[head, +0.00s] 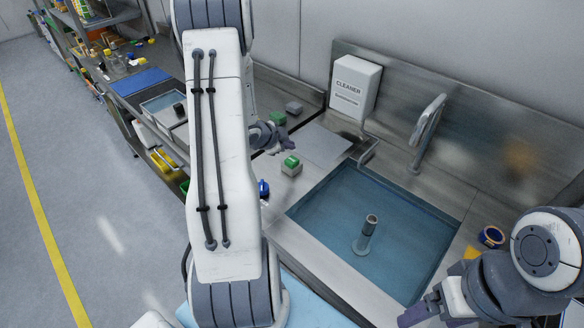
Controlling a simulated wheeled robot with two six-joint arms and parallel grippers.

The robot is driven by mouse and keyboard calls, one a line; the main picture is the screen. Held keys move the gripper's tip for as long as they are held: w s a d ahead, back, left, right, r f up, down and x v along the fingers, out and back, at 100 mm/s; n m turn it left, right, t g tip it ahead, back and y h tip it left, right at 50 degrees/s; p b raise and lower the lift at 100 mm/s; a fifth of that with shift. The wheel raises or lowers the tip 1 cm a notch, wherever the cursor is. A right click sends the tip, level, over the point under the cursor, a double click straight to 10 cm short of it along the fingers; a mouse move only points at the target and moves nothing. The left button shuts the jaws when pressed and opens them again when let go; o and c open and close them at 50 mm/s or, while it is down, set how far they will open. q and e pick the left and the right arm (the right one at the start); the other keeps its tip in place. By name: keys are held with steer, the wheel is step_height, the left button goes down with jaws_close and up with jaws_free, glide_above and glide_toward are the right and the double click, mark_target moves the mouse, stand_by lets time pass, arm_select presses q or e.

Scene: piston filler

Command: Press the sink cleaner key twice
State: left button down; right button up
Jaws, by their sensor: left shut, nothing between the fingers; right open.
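A white dispenser box (355,88) marked CLEANER is mounted on the steel back wall behind the sink (375,225). A bent metal spout or lever (368,152) shows below it. A small pale block with a green top (291,166) stands on the counter left of the sink; I cannot tell which part is the sink cleaner key. My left gripper (288,147) is shut and empty, just above and behind this block in the picture; I cannot tell whether they touch. My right gripper (418,314) is open at the bottom right, partly cut off by the frame.
A metal faucet (427,132) stands behind the sink, and an upright pipe (366,232) rises in the basin. Another green block (277,118) and a grey block (294,108) sit farther back. A blue tape roll (491,236) lies right of the sink.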

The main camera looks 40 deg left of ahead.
mark_target(292, 159)
arm_select(q)
steer(key=shift+f+b, duration=0.7)
steer(key=shift+f, duration=0.75)
arm_select(e)
steer(key=shift+f, duration=1.25)
arm_select(q)
steer(key=shift+f, duration=0.15)
arm_select(e)
steer(key=shift+f, duration=0.1)
arm_select(q)
steer(key=shift+f+b, duration=0.25)
steer(key=shift+b, duration=0.05)
arm_select(e)
steer(key=shift+f, duration=0.2)
arm_select(q)
steer(key=shift+f+b, duration=0.75)
steer(key=shift+f, duration=0.1)
arm_select(e)
steer(key=shift+f, duration=0.7)
arm_select(q)
steer(key=shift+r+p, duration=1.25)
arm_select(e)
steer(key=shift+r, duration=1.2)
arm_select(q)
steer(key=shift+r, duration=0.1)
